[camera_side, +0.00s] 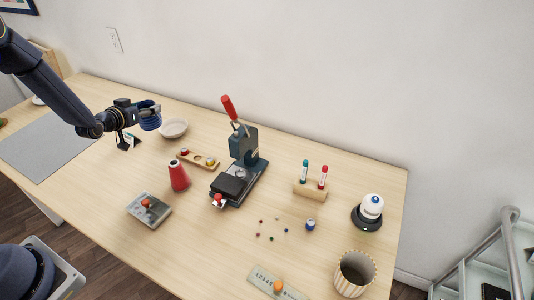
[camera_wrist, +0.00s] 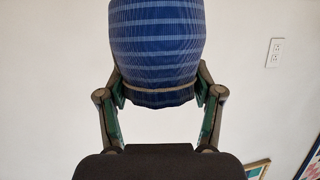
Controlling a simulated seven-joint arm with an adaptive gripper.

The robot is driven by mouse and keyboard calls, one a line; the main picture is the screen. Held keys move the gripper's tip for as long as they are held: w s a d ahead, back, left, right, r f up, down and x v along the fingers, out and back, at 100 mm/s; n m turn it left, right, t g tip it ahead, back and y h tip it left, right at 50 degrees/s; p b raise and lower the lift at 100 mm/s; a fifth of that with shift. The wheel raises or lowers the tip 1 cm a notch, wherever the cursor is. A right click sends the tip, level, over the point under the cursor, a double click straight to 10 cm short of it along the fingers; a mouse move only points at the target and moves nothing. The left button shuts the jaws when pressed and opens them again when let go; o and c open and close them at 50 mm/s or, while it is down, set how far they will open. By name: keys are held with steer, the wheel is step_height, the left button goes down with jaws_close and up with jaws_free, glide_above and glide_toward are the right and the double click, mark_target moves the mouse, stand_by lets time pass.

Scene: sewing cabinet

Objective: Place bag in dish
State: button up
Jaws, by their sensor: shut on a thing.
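My gripper (camera_side: 140,108) is shut on a blue bag (camera_side: 151,122) with lighter stripes and holds it above the table at the back left. In the wrist view my gripper (camera_wrist: 160,92) has a finger on each side of the bag (camera_wrist: 158,50), near a thin tan band around it. The top of the bag runs out of that view. A shallow off-white dish (camera_side: 173,129) stands on the table just right of the bag in the side view. No bag shows inside the dish; part of its left side is close to the bag in the picture.
A red cone (camera_side: 179,176), a wooden holder (camera_side: 198,160) and a press with a red handle (camera_side: 243,145) stand right of and nearer than the dish. A grey mat (camera_side: 45,145) lies at the left.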

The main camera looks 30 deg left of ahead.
steer(key=shift+w+a+f, duration=0.7)
steer(key=shift+w+f, duration=1.25)
steer(key=shift+f, duration=0.1)
steer(key=shift+w+a+f, duration=0.65)
steer(key=shift+w+f, duration=1.35)
steer(key=shift+f, duration=0.1)
steer(key=shift+w+a+f, duration=0.7)
steer(key=shift+w+f, duration=1.25)
steer(key=shift+f, duration=0.1)
steer(key=shift+f, duration=0.15)
steer(key=o, duration=1.2)
steer(key=shift+o, duration=0.2)
